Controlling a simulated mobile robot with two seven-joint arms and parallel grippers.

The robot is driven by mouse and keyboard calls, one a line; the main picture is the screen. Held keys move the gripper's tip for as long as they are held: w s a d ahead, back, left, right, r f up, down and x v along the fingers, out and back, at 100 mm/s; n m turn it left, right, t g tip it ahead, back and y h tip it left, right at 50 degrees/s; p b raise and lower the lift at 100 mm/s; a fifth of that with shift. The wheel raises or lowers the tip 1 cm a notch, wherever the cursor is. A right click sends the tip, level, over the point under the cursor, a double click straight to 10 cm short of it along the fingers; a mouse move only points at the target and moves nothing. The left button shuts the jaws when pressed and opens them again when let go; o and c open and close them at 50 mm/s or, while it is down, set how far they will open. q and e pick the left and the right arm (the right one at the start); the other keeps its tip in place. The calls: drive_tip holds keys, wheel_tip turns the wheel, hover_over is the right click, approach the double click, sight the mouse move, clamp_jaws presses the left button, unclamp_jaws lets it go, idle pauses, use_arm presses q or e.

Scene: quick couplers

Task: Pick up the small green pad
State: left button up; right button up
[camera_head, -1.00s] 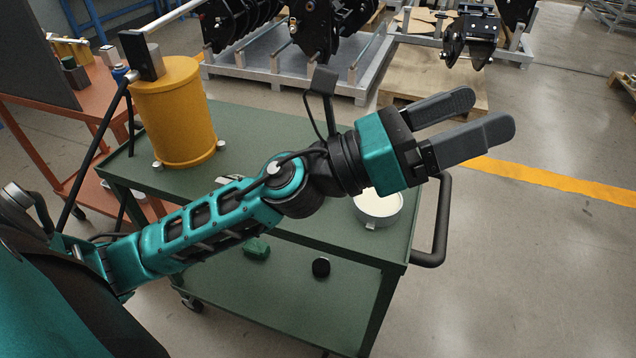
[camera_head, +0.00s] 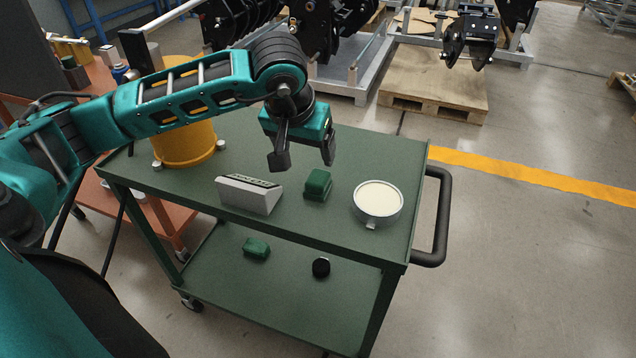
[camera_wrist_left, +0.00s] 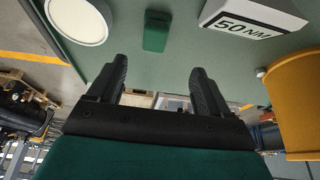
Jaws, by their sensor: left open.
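A small green pad (camera_head: 318,185) rests on the top of the green cart, between a grey block and a round tin. It also shows in the left wrist view (camera_wrist_left: 156,32), ahead of the fingers. My left gripper (camera_head: 304,158) points down above the cart top, behind and slightly left of the pad. Its two fingers are apart with nothing between them, and they also show in the wrist view (camera_wrist_left: 158,72). A second green piece (camera_head: 256,247) lies on the lower shelf. My right gripper is not visible.
The grey block (camera_head: 246,196), marked 50 NM in the wrist view, stands left of the pad. The round tin (camera_head: 378,200) with pale contents stands right. A yellow cylinder (camera_head: 185,145) stands at the back left. A black round piece (camera_head: 321,267) lies on the lower shelf.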

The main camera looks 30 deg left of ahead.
sight(318, 176)
use_arm(q)
drive_tip(key=x, duration=0.5)
drive_tip(key=shift+d+f, duration=0.1)
drive_tip(key=shift+f, duration=0.2)
drive_tip(key=shift+d+b+x, duration=0.2)
drive_tip(key=shift+b+x, duration=0.05)
drive_tip(key=shift+x, duration=1.1)
drive_tip(key=shift+d+b+x, duration=0.2)
drive_tip(key=shift+b+x, duration=0.05)
drive_tip(key=shift+x, duration=1.15)
drive_tip(key=shift+w, duration=0.15)
drive_tip(key=shift+r, duration=0.1)
drive_tip(key=c, duration=1)
drive_tip(key=shift+c, duration=0.2)
wheel_tip(318, 176, up, 20)
drive_tip(key=p, duration=0.2)
